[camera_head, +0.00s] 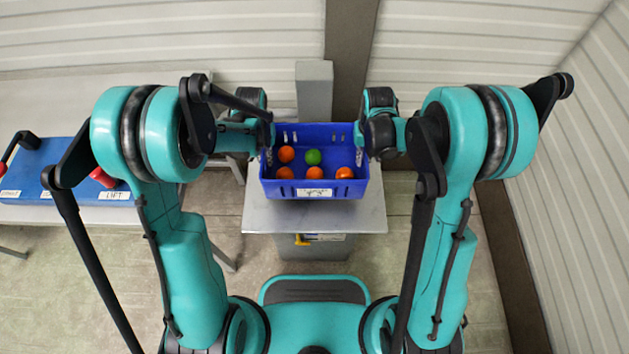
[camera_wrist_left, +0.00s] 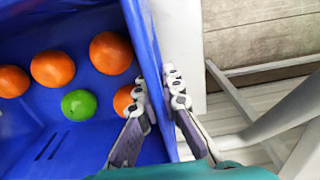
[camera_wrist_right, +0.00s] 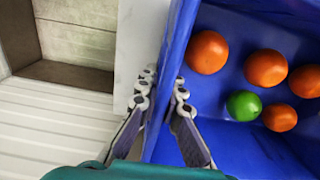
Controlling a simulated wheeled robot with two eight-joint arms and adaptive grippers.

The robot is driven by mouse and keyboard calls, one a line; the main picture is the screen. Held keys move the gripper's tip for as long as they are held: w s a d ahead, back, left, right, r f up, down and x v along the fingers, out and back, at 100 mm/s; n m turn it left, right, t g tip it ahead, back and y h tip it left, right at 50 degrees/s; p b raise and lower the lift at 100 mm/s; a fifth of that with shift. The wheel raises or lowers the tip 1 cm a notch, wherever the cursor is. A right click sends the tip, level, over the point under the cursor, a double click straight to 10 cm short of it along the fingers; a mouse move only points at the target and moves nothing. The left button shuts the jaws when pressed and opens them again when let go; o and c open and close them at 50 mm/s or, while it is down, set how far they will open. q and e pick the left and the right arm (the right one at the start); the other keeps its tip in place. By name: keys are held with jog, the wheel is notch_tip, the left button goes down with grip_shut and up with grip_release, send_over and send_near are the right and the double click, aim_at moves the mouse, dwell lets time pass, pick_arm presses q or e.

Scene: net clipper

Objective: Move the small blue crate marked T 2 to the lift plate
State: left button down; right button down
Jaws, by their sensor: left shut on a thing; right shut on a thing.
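The small blue crate (camera_head: 270,187) is over the grey lift plate (camera_head: 315,216) in the head view, level, with several oranges and one green fruit inside. I cannot tell whether it rests on the plate or hangs just above it. Its front label (camera_head: 314,192) is too small to read surely. My left gripper (camera_head: 266,152) is shut on the crate's left wall; in the left wrist view its fingers (camera_wrist_left: 156,90) straddle the wall. My right gripper (camera_head: 361,152) is shut on the right wall; its fingers (camera_wrist_right: 163,88) straddle that wall in the right wrist view.
A grey post (camera_head: 314,90) stands behind the plate. A yellow lever (camera_head: 301,240) is on the lift's front below the plate. A pale table (camera_head: 60,213) at the left bears a blue labelled item (camera_head: 45,165) with dark and red handles. Ribbed walls stand behind and at the right.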

pick_arm(q)
jog(key=shift+f, duration=0.1)
pick_arm(e)
jog(key=shift+f, duration=0.1)
